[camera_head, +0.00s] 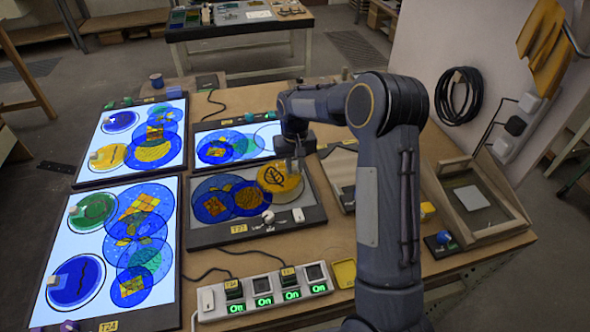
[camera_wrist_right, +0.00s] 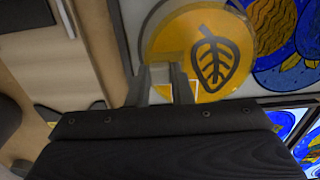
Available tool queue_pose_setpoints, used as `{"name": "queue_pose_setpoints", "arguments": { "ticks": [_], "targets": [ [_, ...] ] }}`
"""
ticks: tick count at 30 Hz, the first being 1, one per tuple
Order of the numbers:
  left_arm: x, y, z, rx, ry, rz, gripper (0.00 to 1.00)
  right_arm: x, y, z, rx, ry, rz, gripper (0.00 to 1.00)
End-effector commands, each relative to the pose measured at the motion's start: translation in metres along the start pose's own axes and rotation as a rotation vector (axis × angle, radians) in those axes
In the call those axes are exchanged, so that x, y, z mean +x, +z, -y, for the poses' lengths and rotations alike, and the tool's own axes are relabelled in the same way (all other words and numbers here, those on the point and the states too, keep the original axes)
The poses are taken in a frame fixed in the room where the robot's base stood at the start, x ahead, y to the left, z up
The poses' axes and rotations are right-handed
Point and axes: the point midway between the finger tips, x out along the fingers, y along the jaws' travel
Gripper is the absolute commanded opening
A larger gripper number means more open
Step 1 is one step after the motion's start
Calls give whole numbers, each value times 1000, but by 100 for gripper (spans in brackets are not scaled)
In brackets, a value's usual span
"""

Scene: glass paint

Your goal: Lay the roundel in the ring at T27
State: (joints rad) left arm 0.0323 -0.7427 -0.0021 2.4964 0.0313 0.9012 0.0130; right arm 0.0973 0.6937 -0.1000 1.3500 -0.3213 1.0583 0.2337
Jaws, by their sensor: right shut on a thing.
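The roundel is an amber disc with a black leaf (camera_head: 281,178), and it also fills the top middle of the right wrist view (camera_wrist_right: 190,40). My right gripper (camera_head: 291,163) is shut on its edge; the fingers also show in the right wrist view (camera_wrist_right: 162,82). The roundel is over the right part of the unlit grey panel at label T27 (camera_head: 239,229). A pale round area, seemingly the ring (camera_head: 285,199), shows partly from under it. I cannot tell whether the roundel touches the panel. My left gripper is not in view.
Blue overlapping discs (camera_head: 230,199) lie on the panel's left. A white knob (camera_head: 268,216) and small bits are at its front. Lit panels stand left (camera_head: 65,210) and behind (camera_head: 205,133). A power strip (camera_head: 265,295) is in front. A wooden tray (camera_head: 470,197) is at right.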

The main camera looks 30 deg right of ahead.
Motion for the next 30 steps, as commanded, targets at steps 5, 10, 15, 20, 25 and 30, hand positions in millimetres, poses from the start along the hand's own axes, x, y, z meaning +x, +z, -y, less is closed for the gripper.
{"name": "queue_pose_setpoints", "arguments": {
  "ticks": [5,10,15,20,25,30],
  "targets": [
    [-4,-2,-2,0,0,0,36,24,2,0,-1,0,4,0],
    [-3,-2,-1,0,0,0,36,25,2,0,0,0,2,0],
    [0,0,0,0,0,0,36,29,2,0,0,0,2,0],
    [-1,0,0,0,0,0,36,28,2,0,0,1,3,36],
    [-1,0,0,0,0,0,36,28,2,0,0,1,3,41],
    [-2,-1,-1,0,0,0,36,26,2,0,0,1,3,41]
  ]
}}
